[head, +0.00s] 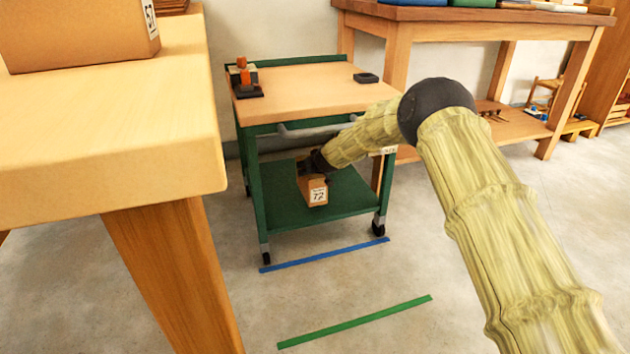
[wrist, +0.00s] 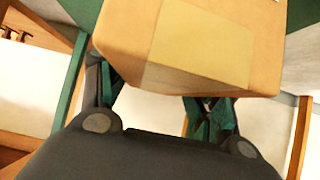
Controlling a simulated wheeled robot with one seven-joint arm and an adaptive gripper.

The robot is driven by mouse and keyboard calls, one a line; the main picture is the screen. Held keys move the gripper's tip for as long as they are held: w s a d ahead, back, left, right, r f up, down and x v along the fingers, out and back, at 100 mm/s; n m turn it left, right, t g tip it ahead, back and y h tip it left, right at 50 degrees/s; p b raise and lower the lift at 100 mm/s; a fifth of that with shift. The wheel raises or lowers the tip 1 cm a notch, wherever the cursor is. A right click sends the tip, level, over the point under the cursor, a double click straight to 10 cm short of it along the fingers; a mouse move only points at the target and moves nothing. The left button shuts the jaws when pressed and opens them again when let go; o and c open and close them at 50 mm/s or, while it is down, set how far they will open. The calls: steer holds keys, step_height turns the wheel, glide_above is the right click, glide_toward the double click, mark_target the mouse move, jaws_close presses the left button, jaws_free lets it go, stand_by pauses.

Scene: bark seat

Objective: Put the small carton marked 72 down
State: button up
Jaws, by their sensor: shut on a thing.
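The small carton marked 72 (head: 316,193) is brown with a white label. In the head view it is at the lower green shelf of the cart (head: 345,203), and I cannot tell whether it touches the shelf. My gripper (head: 316,166) is shut on the carton's upper part, partly hidden by my arm. In the wrist view the carton (wrist: 190,50) fills the top middle, with my gripper's two fingers (wrist: 160,100) at its sides.
The cart's wooden top (head: 310,88) lies above the shelf and holds an orange and black item (head: 245,80) and a small black item (head: 366,78). A wooden table (head: 110,120) with a larger carton (head: 75,32) stands at the left. Blue (head: 325,254) and green (head: 355,321) strips mark the clear floor in front.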

steer(key=shift+w+d+f+b, duration=0.1)
steer(key=shift+w+d+b, duration=0.15)
steer(key=shift+w+d, duration=0.25)
steer(key=shift+w+d+f+b, duration=0.1)
steer(key=shift+w+d+b, duration=0.15)
steer(key=shift+w, duration=0.45)
step_height(320, 180, down, 3)
steer(key=b, duration=0.3)
steer(key=shift+f, duration=0.2)
steer(key=o, duration=1.7)
steer(key=shift+o, duration=0.2)
